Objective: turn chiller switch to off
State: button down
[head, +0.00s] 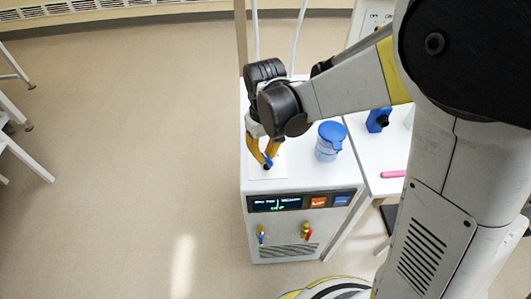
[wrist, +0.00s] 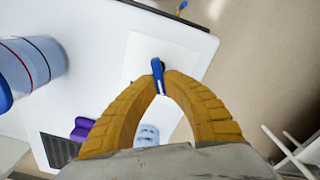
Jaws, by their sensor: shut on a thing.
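The chiller (head: 300,225) is a white box with a dark display on its front. A pale square plate (wrist: 150,50) lies on its top and carries the small blue chiller switch (wrist: 156,66). My gripper (head: 267,158) reaches down to the plate from above. In the wrist view its two yellow fingers (wrist: 161,82) come together on the blue switch, one on each side. The switch's far end sticks out beyond the fingertips. In the head view the fingers mostly hide the switch. I cannot read any on or off marks.
A clear container with a blue lid (head: 330,138) stands on the chiller top, right of my gripper. A white table (head: 385,160) at the right holds a blue item (head: 378,120) and a pink item (head: 392,174). Open floor (head: 130,170) lies to the left.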

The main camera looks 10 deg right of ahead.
aim_at(265, 155)
dwell(0.3)
jog(key=c, duration=1.5)
grip_release()
notch_tip(265, 155, up, 12)
